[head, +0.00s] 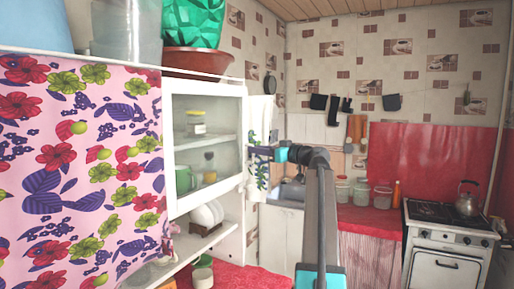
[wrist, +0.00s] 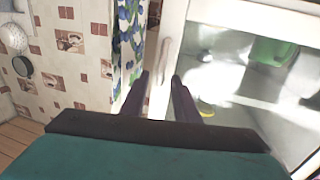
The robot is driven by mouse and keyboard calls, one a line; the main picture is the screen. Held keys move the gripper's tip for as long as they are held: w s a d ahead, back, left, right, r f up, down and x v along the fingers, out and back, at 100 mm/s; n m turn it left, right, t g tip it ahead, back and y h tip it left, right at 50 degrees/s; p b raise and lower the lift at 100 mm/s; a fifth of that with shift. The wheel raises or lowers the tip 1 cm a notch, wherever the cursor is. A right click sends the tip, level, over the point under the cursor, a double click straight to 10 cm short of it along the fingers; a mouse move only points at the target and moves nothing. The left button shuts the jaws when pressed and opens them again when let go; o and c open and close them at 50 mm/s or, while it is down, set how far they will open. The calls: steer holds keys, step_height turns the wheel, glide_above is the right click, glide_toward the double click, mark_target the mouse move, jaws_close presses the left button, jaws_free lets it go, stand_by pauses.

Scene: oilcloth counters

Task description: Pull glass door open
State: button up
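The glass door (head: 208,150) belongs to a white cabinet at left centre in the head view. It appears shut. In the wrist view its white frame and pane (wrist: 240,95) fill the right side. A pale upright handle (wrist: 163,66) is on the door frame. My gripper (wrist: 160,85) has its two dark fingers apart, with the lower end of the handle showing between the tips. I cannot tell whether they touch it. In the head view my gripper (head: 252,153) is at the door's right edge, pointing left.
Behind the glass are a green mug (head: 184,180) and jars. A flowered pink curtain (head: 80,170) hangs left of the door. A patterned towel (head: 257,165) hangs just right of it. An open shelf with dishes lies below. A stove (head: 447,245) stands far right.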

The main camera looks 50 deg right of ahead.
steer(key=shift+w+a, duration=0.1)
steer(key=shift+w, duration=0.45)
jaws_close()
steer(key=shift+a, duration=0.3)
steer(key=shift+d, duration=0.2)
steer(key=shift+s+f, duration=0.1)
steer(key=shift+s, duration=0.05)
